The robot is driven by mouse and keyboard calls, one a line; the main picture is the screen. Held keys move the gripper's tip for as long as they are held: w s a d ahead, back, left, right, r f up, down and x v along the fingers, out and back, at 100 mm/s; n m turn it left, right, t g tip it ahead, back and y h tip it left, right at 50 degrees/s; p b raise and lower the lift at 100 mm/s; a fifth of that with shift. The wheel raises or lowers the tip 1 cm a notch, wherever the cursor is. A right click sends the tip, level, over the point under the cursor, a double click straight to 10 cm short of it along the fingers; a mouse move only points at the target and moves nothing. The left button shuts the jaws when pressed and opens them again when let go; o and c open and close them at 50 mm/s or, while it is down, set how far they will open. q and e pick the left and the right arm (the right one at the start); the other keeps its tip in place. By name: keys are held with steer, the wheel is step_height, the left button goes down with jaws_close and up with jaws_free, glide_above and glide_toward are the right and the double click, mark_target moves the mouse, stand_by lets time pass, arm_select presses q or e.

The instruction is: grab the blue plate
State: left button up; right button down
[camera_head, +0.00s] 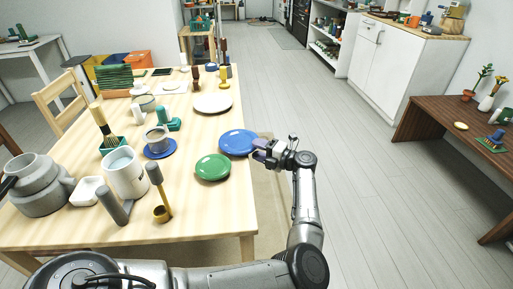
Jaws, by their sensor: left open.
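The blue plate (236,142) lies flat near the right edge of the wooden table (205,228). My left gripper (263,151) is open at the plate's right rim, just past the table edge. Its fingers point left toward the plate and overlap the rim in the picture. I cannot tell whether the rim is between the fingers or whether they touch it. My right gripper is not in view.
A green plate (212,167) lies close in front of the blue plate, and a white plate (212,102) lies behind it. A grey cup (157,138) stands on a blue saucer (166,153) to the left. The floor (345,150) right of the table is clear.

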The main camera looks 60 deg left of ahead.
arm_select(q)
steer(key=shift+s+a, duration=0.15)
steer(key=shift+a, duration=0.1)
steer(key=c, duration=0.5)
jaws_close()
stand_by(0.4)
steer(key=shift+r, duration=0.1)
step_height(320, 180, up, 2)
steer(key=shift+r+p, duration=0.15)
steer(key=shift+p, duration=0.8)
